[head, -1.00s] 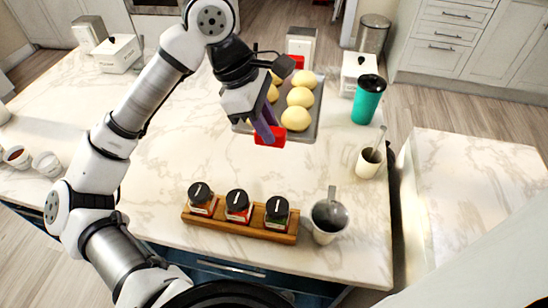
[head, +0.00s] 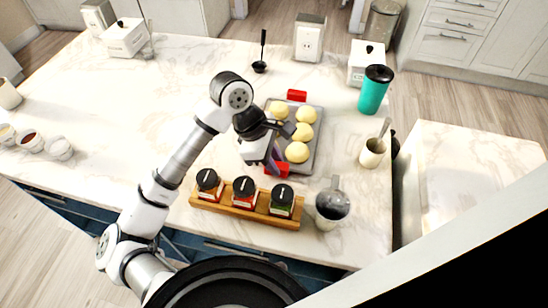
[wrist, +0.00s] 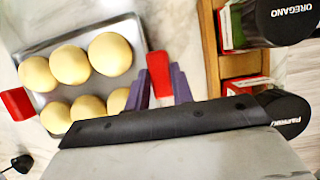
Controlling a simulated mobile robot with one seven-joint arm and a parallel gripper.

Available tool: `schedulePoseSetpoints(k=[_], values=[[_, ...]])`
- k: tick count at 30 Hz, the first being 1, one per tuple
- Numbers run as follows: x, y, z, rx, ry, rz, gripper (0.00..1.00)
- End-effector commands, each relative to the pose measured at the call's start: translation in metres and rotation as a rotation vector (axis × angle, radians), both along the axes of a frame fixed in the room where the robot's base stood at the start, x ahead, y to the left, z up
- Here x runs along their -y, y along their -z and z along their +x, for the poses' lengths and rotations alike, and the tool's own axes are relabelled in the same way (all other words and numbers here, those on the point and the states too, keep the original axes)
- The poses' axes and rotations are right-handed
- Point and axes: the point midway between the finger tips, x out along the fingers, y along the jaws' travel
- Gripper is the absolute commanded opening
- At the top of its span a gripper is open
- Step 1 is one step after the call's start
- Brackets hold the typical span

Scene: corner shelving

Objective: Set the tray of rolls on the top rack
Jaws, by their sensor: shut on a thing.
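The grey metal tray (head: 319,126) holds several pale round rolls (head: 303,132) and has a red handle at each end. The far red handle (head: 297,95) is free. My gripper (head: 274,165) is shut on the near red handle (head: 277,170), just behind the spice jars. In the wrist view, the purple fingers (wrist: 160,88) sit on both sides of that red handle (wrist: 158,72), with the tray (wrist: 85,90) to the left. The tray looks about level; I cannot tell whether it touches the counter. No top rack can be made out.
A wooden holder (head: 245,212) with 3 spice jars stands close in front of the tray. A metal cup (head: 330,205), a utensil cup (head: 372,152) and a teal tumbler (head: 374,90) stand to the right. A black ladle (head: 260,66) is behind. The left counter is mostly clear.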

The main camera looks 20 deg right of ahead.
Motion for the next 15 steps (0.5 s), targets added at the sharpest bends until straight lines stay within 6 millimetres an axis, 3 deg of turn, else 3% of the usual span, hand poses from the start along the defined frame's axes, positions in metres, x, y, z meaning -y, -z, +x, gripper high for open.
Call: schedulePoseSetpoints(k=[8,9,13,15], values=[[0.0002,0.0013,0.0004,0.003,0.0,-0.002,0.0],[0.0,0.0012,0.0001,0.0,0.0,0.0,0.26],[0.0,0.0007,0.0001,0.0,0.0,0.0,0.43],[0.0,0.0007,0.0001,0.0,-0.001,0.0,0.45]])
